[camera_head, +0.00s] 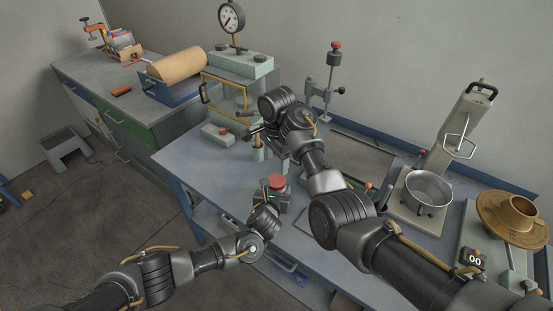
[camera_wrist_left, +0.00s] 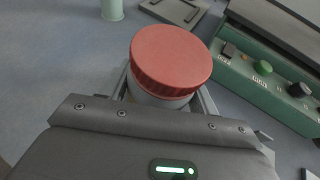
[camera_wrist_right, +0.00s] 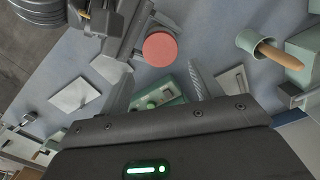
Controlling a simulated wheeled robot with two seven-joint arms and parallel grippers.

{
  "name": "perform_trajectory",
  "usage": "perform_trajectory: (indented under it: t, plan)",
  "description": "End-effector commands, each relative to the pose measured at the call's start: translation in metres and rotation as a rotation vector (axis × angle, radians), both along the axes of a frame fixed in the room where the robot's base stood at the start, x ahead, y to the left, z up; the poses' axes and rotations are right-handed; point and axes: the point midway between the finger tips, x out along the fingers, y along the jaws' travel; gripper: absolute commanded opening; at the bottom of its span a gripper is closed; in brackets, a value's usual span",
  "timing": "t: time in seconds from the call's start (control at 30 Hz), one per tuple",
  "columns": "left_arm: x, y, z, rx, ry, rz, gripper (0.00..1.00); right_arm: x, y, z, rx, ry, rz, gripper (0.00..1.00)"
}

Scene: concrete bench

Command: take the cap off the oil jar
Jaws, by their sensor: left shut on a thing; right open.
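The oil jar has a red ribbed cap (camera_head: 277,181) on top. In the left wrist view the red cap (camera_wrist_left: 170,58) sits on the pale jar body (camera_wrist_left: 158,97), which stands between the fingers. My left gripper (camera_head: 272,196) is shut on the jar body, below the cap. My right gripper (camera_head: 262,136) is open and empty, farther back over the bench near a green cup. In the right wrist view its fingers (camera_wrist_right: 158,85) are spread, and the cap (camera_wrist_right: 160,49) lies beyond them, apart from both. The jar's lower part is hidden by my left gripper.
A green cup (camera_wrist_right: 250,42) with a wooden handle stands near my right gripper. A green control box (camera_wrist_left: 265,80) sits beside the jar. A metal pan (camera_head: 428,190) and brass flanged part (camera_head: 512,215) stand at the right. Bare blue-grey bench top (camera_head: 195,165) lies left.

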Motion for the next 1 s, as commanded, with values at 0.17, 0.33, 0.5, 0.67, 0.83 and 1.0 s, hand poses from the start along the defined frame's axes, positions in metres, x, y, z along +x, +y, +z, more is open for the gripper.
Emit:
perform_trajectory:
  t: [0.17,0.33,0.5,0.67,0.83,1.0]
  plan:
    - [-0.001,0.001,-0.002,0.004,0.003,0.0,0.0,0.0,0.0,-0.001,0.0,0.001,-0.029,0.64]
    - [-0.001,0.001,-0.002,0.004,0.003,0.0,0.0,0.0,-0.001,-0.015,-0.003,0.003,-0.025,0.64]
    - [-0.001,0.001,-0.002,0.004,0.003,0.0,0.0,0.0,-0.001,-0.041,-0.004,0.003,-0.024,0.64]
    - [-0.001,0.001,-0.002,0.004,0.002,0.0,0.0,0.0,0.0,-0.063,-0.004,0.002,-0.023,0.64]
    - [-0.001,0.001,-0.002,0.004,0.002,0.0,0.0,0.0,0.0,-0.077,-0.002,0.001,-0.024,0.64]
    - [-0.001,0.001,-0.002,0.004,0.002,0.001,0.0,0.0,0.0,-0.081,-0.002,0.001,-0.024,0.64]
